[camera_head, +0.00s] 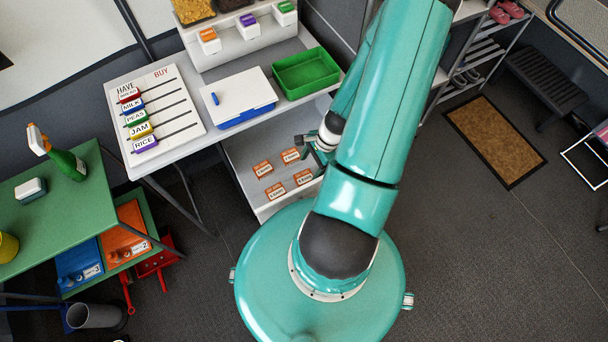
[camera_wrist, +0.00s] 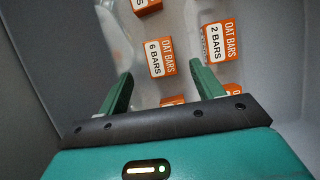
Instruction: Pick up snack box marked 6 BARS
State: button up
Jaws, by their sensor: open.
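The snack box marked 6 BARS (camera_wrist: 160,57) is a small orange and white box, seen in the wrist view ahead of my gripper (camera_wrist: 161,71). It lies between the lines of the two green fingers, which are apart with nothing held. The box appears just beyond the fingertips; I cannot tell the exact gap. In the head view my gripper (camera_head: 312,142) is partly hidden by my arm, over the low shelf with the boxes. The labels there are too small to tell which is 6 BARS.
A similar box marked 2 BARS (camera_wrist: 220,41) lies right of the 6 BARS box. Other orange boxes show partly at the top and bottom. The light shelf (camera_head: 240,160) lies below a table with a green tray (camera_head: 306,73) and a blue-and-white box (camera_head: 238,97).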

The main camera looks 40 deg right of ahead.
aim_at(305, 176)
jog(key=shift+d+x, duration=0.1)
jog(key=shift+x, duration=1.5)
jog(key=shift+d+x, duration=0.15)
jog(key=shift+x, duration=1.45)
jog(key=shift+c, duration=0.5)
jog(key=c, duration=1)
